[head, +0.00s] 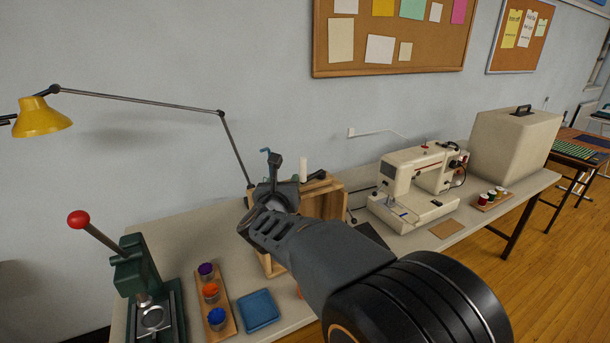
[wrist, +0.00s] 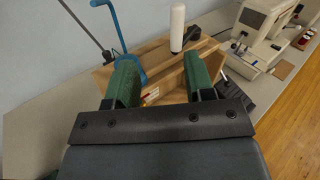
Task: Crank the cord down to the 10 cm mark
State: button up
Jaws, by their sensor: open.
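A wooden frame (head: 330,197) stands on the bench, partly hidden behind my arm. It also shows in the wrist view (wrist: 160,62). A white upright handle (wrist: 177,27) rises over the frame, near a dark bar; it also shows in the head view (head: 303,168). A bent blue rod (wrist: 117,35) stands left of the handle, its lower end by the left finger. My gripper (wrist: 161,80) is open, with green-padded fingers and nothing held between them. It is over the near side of the frame, apart from the white handle. I cannot make out the cord or the 10 cm mark.
A sewing machine (head: 418,187) and thread spools (head: 491,197) are to the right. A green press with a red-knobbed lever (head: 100,230), a rack of coloured pots (head: 211,292) and a blue tray (head: 259,310) are to the left. A yellow lamp (head: 42,118) reaches over the bench.

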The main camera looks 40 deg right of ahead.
aim_at(302, 167)
jog(key=w+d+m+p, duration=0.1)
jog(key=w+d, duration=0.1)
jog(key=d, duration=0.2)
jog(key=w+d+p, duration=0.1)
jog(key=w+d, duration=0.2)
jog(key=d, duration=0.1)
jog(key=w+d+m+g+h+p, duration=0.1)
jog(key=w+d, duration=0.2)
jog(key=d, duration=0.1)
jog(key=shift+f+m, duration=0.3)
jog(key=shift+f, duration=0.05)
grip_shut()
